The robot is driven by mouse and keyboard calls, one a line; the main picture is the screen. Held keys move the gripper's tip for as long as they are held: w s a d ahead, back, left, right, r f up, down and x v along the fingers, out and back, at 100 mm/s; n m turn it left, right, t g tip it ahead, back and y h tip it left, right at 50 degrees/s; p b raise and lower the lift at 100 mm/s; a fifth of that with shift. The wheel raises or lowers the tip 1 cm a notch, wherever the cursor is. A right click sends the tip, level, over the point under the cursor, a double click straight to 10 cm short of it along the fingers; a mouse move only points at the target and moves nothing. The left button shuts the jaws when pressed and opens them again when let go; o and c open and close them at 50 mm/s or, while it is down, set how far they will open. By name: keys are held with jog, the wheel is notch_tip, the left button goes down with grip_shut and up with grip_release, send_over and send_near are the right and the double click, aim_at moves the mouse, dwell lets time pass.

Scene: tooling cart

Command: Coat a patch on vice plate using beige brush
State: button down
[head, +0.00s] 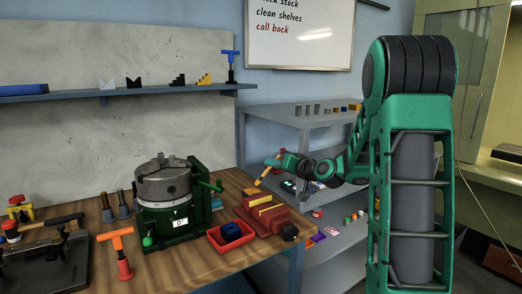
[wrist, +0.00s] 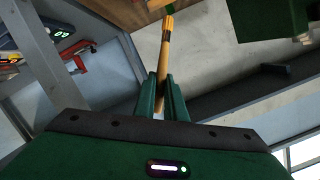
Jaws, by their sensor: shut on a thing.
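My gripper (head: 274,163) is shut on a beige brush (head: 263,176), which slants down to the left above the right end of the workbench. In the wrist view my gripper (wrist: 163,88) pinches the beige brush (wrist: 165,52) between its green fingers, and the brush's orange-tan end points away from me. Below the brush in the head view is a reddish-brown vice (head: 280,222) with a yellow strip-like plate (head: 262,206) at its top. The brush is apart from it in the picture. I cannot tell whether the plate bears any coating.
A green fixture with a grey round chuck (head: 163,184) stands left of the vice. An orange-handled tool (head: 122,258) stands at the front. A grey shelf cart (head: 300,118) is behind.

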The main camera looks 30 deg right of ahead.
jog(key=shift+a+r, duration=0.1)
jog(key=shift+r, duration=2.4)
